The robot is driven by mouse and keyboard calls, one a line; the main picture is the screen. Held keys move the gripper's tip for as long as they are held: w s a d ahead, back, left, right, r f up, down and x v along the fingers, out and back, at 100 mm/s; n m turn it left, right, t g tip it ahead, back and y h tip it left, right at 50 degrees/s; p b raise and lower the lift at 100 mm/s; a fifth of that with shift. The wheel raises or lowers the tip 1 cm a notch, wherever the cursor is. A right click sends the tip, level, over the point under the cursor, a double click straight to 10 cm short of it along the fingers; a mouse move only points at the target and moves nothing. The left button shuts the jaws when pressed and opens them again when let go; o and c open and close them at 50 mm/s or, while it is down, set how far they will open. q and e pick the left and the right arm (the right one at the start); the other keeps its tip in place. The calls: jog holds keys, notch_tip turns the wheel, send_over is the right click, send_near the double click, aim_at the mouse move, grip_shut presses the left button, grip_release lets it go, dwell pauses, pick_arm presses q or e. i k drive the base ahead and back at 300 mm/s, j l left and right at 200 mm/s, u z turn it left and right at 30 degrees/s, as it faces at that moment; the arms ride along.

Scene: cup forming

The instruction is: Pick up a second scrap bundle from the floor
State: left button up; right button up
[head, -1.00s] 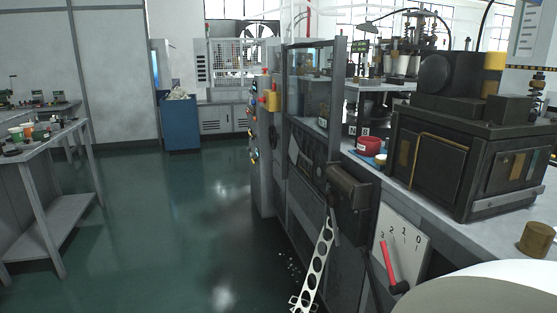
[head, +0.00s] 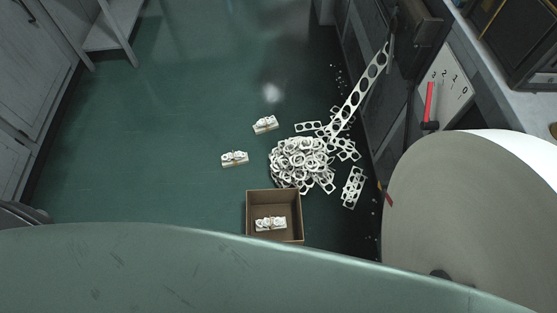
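Two small white scrap bundles lie apart on the green floor. One bundle (head: 265,124) is left of the scrap pile, and the other bundle (head: 234,158) is a little lower and further left. A third bundle (head: 270,223) lies inside an open brown box (head: 251,207) on the floor. A loose heap of white punched scrap (head: 300,163) lies right of the two bundles, just beyond the box. Neither of my grippers shows in the head view.
A long punched strip (head: 357,92) hangs from the machine at the right down to the heap. A big pale roll (head: 450,210) stands at right. Flat scrap pieces (head: 353,187) lie beside the heap. The floor (head: 160,130) at left is clear.

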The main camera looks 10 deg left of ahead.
aim_at(239, 158)
jog(key=u, duration=1.2)
jog(key=j+u, duration=0.1)
jog(key=u, duration=0.35)
jog(key=i+u, duration=0.1)
jog(key=u, duration=0.3)
jog(key=i+j+u, duration=0.1)
jog(key=u, duration=0.75)
jog(key=i+l+z, duration=0.1)
jog(key=i+z, duration=0.6)
jog(key=i, duration=0.2)
jog(key=i+j+z, duration=0.15)
jog(key=i+z, duration=0.5)
jog(key=i, duration=0.4)
jog(key=i+z, duration=0.25)
jog(key=i, duration=0.35)
jog(key=i+j+z, duration=0.25)
jog(key=i, duration=0.35)
jog(key=i+l+z, duration=0.25)
jog(key=z, duration=0.15)
jog(key=i+l+z, duration=0.1)
jog(key=i+z, duration=1)
jog(key=z, duration=0.15)
jog(key=i+j+z, duration=0.2)
jog(key=z, duration=0.25)
jog(key=i+l+z, duration=0.15)
jog(key=i+z, duration=1)
jog(key=z, duration=0.15)
jog(key=i+j+z, duration=0.4)
jog(key=k+l, duration=0.05)
jog(key=l, duration=0.05)
